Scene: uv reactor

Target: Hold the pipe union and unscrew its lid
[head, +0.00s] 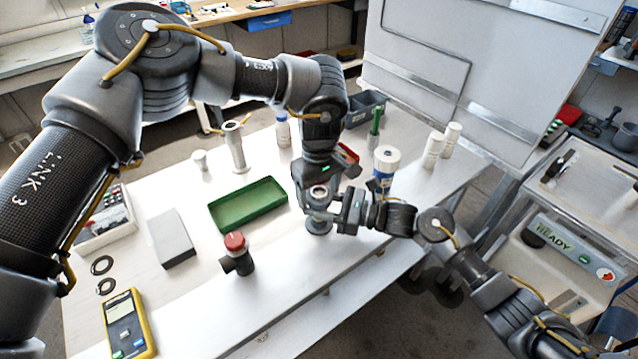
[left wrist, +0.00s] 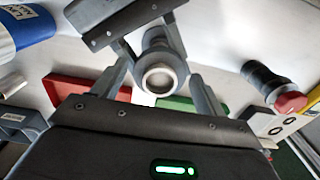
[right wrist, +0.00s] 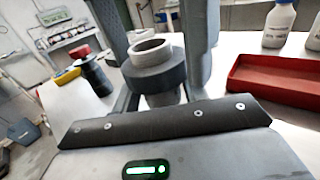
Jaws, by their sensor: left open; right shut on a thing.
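The pipe union (head: 318,226) stands upright on the white table near its front right edge. It is dark grey, with a wide collar (right wrist: 156,73) around its upper part and a pale open ring on top. My right gripper (head: 334,208) reaches in from the right and is shut on the union. My left gripper (head: 320,187) comes down from above and is open, with its fingers on either side of the union's top. In the left wrist view the union (left wrist: 158,76) sits between the left fingers. The exact finger contact is partly hidden.
A green tray (head: 248,206) lies left of the union, and a red-topped dark fitting (head: 238,261) stands front left. A blue-and-white bottle (head: 386,164) stands behind to the right. A red tray (right wrist: 285,84) is partly hidden behind my arms. The table in front is mostly clear.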

